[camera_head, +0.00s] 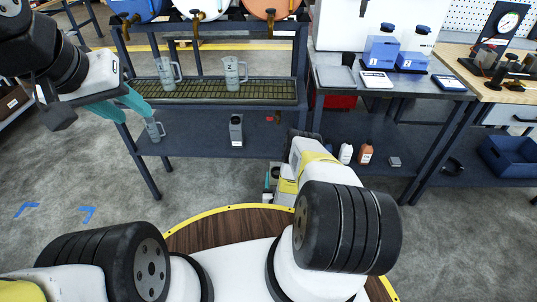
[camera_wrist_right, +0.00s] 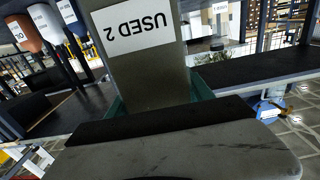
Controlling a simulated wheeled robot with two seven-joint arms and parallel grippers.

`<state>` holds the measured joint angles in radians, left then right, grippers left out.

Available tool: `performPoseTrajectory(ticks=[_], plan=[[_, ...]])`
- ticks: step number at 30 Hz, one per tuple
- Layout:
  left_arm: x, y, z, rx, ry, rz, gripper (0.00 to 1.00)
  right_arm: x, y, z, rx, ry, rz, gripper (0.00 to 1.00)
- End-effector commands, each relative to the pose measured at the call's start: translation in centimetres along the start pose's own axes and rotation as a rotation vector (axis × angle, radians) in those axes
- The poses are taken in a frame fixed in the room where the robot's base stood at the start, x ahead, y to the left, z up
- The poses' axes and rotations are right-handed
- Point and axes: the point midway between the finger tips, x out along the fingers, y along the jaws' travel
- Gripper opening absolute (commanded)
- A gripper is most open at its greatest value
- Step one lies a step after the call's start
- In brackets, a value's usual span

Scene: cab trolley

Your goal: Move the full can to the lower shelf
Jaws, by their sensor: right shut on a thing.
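A grey-green can labelled "USED 2" (camera_wrist_right: 140,35) fills the middle of the right wrist view, its label upside down there. My right gripper (camera_wrist_right: 158,93) is shut on it, with teal fingers on either side. In the head view my right arm hides most of that gripper, low in front of the rack. A second grey can (camera_head: 237,132) stands upright on the lower shelf (camera_head: 195,140).
Two grey jugs (camera_head: 234,73) stand on the drip tray (camera_head: 200,92) above, below several taps. To the right, a bench (camera_head: 335,98) holds blue-and-white bottles, with small bottles (camera_head: 366,151) underneath.

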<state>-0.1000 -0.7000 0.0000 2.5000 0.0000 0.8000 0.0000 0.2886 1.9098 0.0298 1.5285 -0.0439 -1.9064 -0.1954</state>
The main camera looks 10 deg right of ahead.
Motion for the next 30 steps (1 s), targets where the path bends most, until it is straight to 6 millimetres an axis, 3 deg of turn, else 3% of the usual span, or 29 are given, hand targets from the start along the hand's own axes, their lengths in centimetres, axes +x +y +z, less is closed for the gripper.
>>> performPoseTrajectory(ticks=[15,26,30], plan=[[0.0,0.0,0.0,0.0,0.0,0.0,0.36,-2.2,0.0,-0.2,0.0,0.006,0.0,0.0],[0.0,0.0,0.0,0.0,0.0,0.0,0.36,-2.2,0.0,-0.3,0.0,0.006,0.0,0.0],[0.0,0.0,0.0,0.0,0.0,0.0,0.36,-1.1,-0.2,-2.1,0.002,0.008,-0.01,0.0]])
